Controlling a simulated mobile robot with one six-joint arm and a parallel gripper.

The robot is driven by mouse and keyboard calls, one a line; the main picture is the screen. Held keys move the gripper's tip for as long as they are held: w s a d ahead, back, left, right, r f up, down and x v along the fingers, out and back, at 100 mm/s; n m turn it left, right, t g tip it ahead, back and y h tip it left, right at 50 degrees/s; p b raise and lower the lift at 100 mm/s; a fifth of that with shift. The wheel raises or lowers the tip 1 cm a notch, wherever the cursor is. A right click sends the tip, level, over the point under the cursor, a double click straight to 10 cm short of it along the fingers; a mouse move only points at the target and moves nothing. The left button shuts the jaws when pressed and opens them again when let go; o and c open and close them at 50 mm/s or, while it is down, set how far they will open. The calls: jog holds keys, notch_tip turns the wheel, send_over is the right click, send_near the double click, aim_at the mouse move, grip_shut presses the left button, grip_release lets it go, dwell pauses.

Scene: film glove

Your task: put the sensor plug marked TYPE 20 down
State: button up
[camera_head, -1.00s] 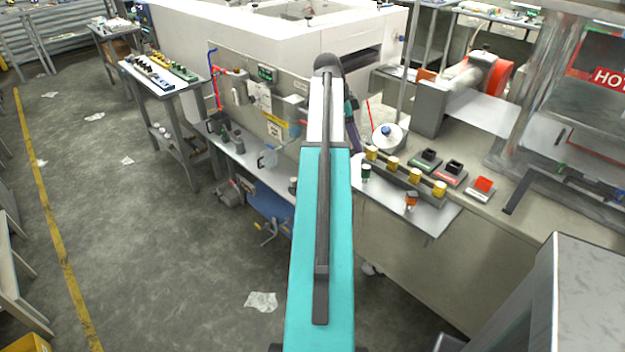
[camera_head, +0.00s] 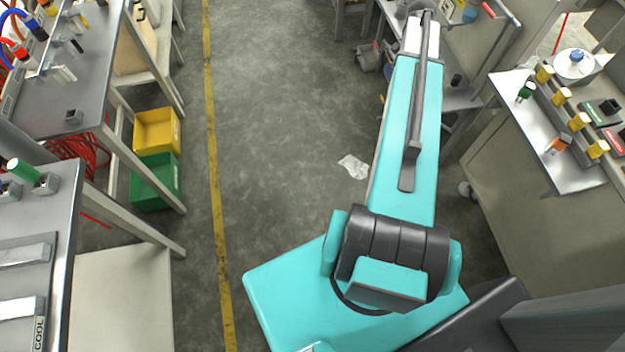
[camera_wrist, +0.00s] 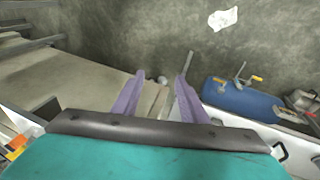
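My gripper (camera_wrist: 161,85) shows in the wrist view, its two purple fingers apart. I see no plug clearly between them; a pale strip and a small round grey thing show in the gap, seemingly part of the background. In the head view my arm hides the gripper. No TYPE 20 marking is readable. Possible plugs in the head view are a green-topped one (camera_head: 525,91) and an orange one (camera_head: 558,143) on the metal shelf at the right. Another green-capped piece (camera_head: 24,171) is on the near-left bench. I cannot tell which is the TYPE 20 plug.
Several yellow-capped pieces stand in a rail (camera_head: 562,97) beside the metal shelf (camera_head: 585,180). The floor (camera_head: 275,120) between is mostly clear, with scrap paper (camera_head: 353,167).

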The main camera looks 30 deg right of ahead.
jog(key=a+f+n, duration=0.4)
jog(key=a+f, duration=0.3)
jog(key=a, duration=0.2)
jog(key=a+f+n+y, duration=0.1)
jog(key=a+f+n, duration=0.2)
jog(key=a+f, duration=0.5)
jog(key=a+f+n, duration=0.4)
jog(key=a+f, duration=0.1)
jog(key=a, duration=0.6)
jog(key=s+a+f+n+g, duration=0.1)
jog(key=s+a+f+n, duration=0.3)
jog(key=s+a, duration=0.4)
jog(key=s+a+f+n+g, duration=0.1)
jog(key=s+a+f+n, duration=0.4)
jog(key=s+a, duration=0.3)
jog(key=a+f, duration=0.1)
jog(key=a, duration=0.2)
jog(key=shift+s+a, duration=0.15)
jog(key=shift+s, duration=0.1)
jog(key=shift+c, duration=1.1)
